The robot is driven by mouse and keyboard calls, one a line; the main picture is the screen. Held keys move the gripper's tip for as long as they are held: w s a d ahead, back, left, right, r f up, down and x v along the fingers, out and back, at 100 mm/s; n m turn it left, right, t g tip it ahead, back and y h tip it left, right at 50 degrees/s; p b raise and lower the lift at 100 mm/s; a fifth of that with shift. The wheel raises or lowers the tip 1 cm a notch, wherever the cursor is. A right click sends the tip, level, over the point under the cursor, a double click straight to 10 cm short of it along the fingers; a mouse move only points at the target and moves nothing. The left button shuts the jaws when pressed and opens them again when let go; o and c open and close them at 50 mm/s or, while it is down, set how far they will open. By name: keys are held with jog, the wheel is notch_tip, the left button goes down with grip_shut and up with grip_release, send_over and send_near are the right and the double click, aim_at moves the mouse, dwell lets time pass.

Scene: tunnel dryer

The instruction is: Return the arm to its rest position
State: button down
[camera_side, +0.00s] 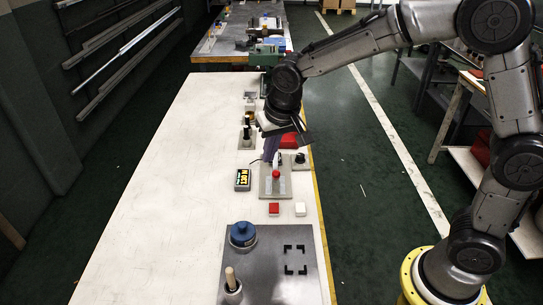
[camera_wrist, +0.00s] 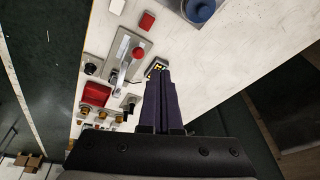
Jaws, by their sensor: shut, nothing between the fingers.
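My gripper (camera_side: 271,148) hangs over the far half of the white bench, at the end of my raised arm. In the wrist view its two dark purple fingers (camera_wrist: 164,80) lie together with nothing between them. It is shut and empty. I cannot tell how high the fingertips are above the bench. In the wrist view the fingers partly hide a yellow-faced meter (camera_wrist: 155,68).
The white bench (camera_side: 165,190) is clear along its left side. A dark metal plate (camera_side: 265,284) holds a blue round part (camera_side: 242,233) and a wooden-handled tool (camera_side: 231,279). Red (camera_side: 274,208) and white (camera_side: 300,209) blocks lie nearby. Switches and a green machine (camera_side: 266,54) stand farther back.

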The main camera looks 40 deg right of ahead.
jog(key=s+d+r+t, duration=0.3)
jog(key=s+d+r, duration=0.3)
jog(key=s+r, duration=0.45)
jog(key=s+f+n, duration=0.1)
jog(key=s+n, duration=0.1)
jog(key=s, duration=0.6)
jog(key=s+d+f+n, duration=0.1)
jog(key=s+f, duration=0.1)
jog(key=s, duration=0.6)
jog(key=shift+d+n+g, duration=0.25)
jog(key=shift+n+g, duration=0.15)
